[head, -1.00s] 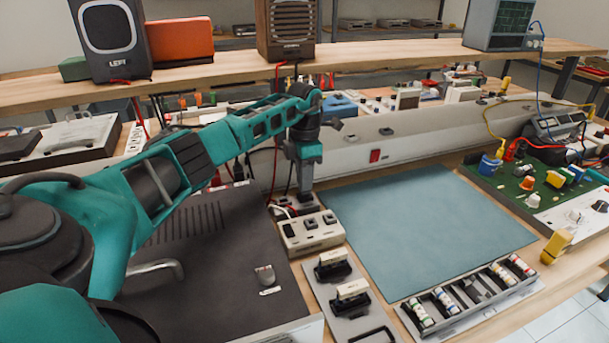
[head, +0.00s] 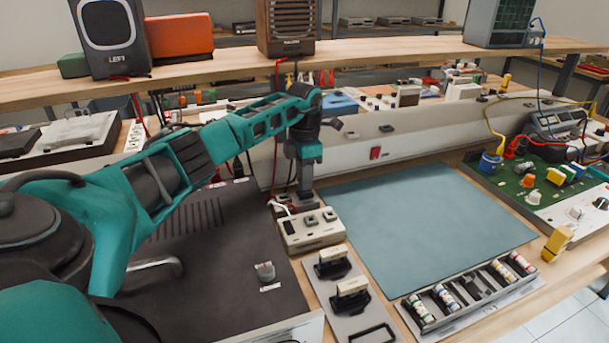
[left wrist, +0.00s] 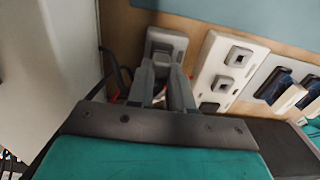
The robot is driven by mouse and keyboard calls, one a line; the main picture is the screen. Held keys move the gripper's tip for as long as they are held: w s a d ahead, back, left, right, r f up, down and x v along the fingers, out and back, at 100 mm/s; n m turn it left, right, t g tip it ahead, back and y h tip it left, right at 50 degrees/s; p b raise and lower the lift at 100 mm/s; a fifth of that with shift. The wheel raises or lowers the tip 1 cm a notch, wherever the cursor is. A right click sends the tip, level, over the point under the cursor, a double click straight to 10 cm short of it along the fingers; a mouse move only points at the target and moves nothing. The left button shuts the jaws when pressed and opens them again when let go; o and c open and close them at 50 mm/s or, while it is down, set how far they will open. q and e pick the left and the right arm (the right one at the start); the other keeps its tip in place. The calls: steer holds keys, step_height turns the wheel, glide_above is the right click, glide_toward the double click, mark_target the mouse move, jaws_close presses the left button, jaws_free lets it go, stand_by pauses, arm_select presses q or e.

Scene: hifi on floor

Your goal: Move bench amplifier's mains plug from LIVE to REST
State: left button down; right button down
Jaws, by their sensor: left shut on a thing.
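My left gripper (head: 304,192) reaches down behind the cream switch block. In the left wrist view its fingers (left wrist: 164,74) are shut on a small grey plug (left wrist: 162,58), which I take to be the amplifier's mains plug. The plug is at a grey socket block (left wrist: 166,36); I cannot tell whether it is seated or lifted. In the head view the plug is mostly hidden by the gripper. The cream block (head: 312,232) has several sockets or switches and stands just in front. LIVE and REST labels are not readable. My right gripper is not in view.
A grey plate (head: 336,296) with two black holders bearing white-topped pieces and an empty black frame lies in front. A blue-grey mat (head: 430,225) is clear. A dark amplifier top (head: 215,265) lies left. Red and dark cables run near the gripper. A shelf (head: 380,52) crosses above.

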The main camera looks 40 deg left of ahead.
arm_select(q)
steer(key=c, duration=0.9)
jaws_free()
steer(key=shift+c, duration=0.2)
step_height(320, 180, up, 18)
steer(key=p, duration=0.4)
steer(key=shift+d+f, duration=0.1)
stand_by(0.3)
